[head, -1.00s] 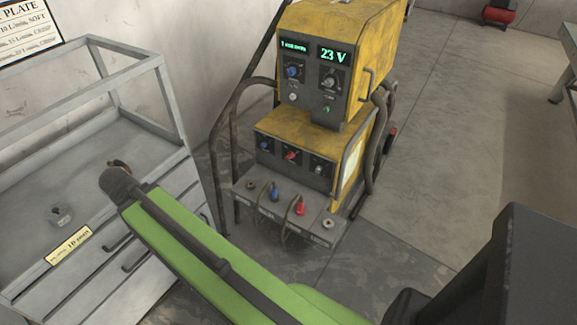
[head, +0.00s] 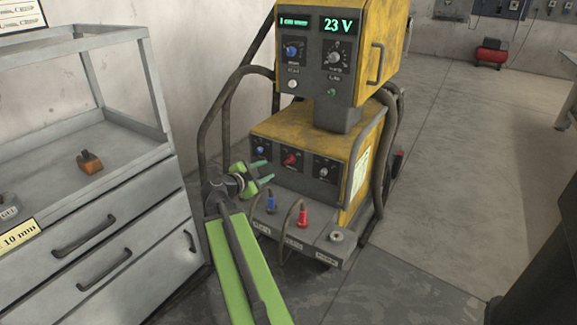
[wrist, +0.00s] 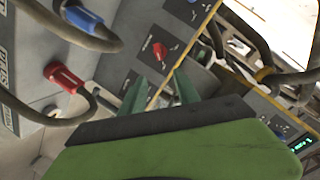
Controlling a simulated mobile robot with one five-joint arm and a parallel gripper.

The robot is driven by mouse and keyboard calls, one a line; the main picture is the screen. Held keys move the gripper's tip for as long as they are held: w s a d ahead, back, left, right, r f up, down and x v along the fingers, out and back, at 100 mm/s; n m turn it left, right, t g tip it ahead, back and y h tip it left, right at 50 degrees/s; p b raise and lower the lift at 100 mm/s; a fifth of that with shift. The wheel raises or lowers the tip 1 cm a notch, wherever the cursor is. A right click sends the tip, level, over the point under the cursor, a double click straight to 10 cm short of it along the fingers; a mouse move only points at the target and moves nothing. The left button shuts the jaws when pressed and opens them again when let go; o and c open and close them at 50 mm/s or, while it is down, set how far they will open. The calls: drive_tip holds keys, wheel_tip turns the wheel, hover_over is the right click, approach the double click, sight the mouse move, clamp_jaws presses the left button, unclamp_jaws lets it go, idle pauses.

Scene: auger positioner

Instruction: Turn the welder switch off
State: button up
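The welder (head: 350,60) is a yellow machine with two stacked units. Its upper display is lit and reads 23 V. The lower panel carries a red rotary switch (head: 291,159) between a blue knob (head: 260,151) and a grey knob (head: 322,172). The red switch also shows in the wrist view (wrist: 159,51); its exact setting is hard to read. My gripper (head: 264,171) is in front of the lower panel, left of the red switch in the head view. Its green fingers are apart and empty, and the wrist view (wrist: 160,78) shows the switch beyond them, with no visible contact.
A blue plug (head: 271,203) and a red plug (head: 303,217) with looping cables stick up from the front ledge below the panel. A grey drawer cabinet (head: 110,225) stands close on the left, with an orange object (head: 90,162) on top. Floor (head: 450,170) is clear right.

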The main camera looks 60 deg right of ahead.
sight(289, 160)
drive_tip(key=b+x, duration=0.4)
drive_tip(key=x, duration=1.2)
drive_tip(key=shift+a, duration=0.1)
drive_tip(key=shift+c, duration=0.5)
clamp_jaws()
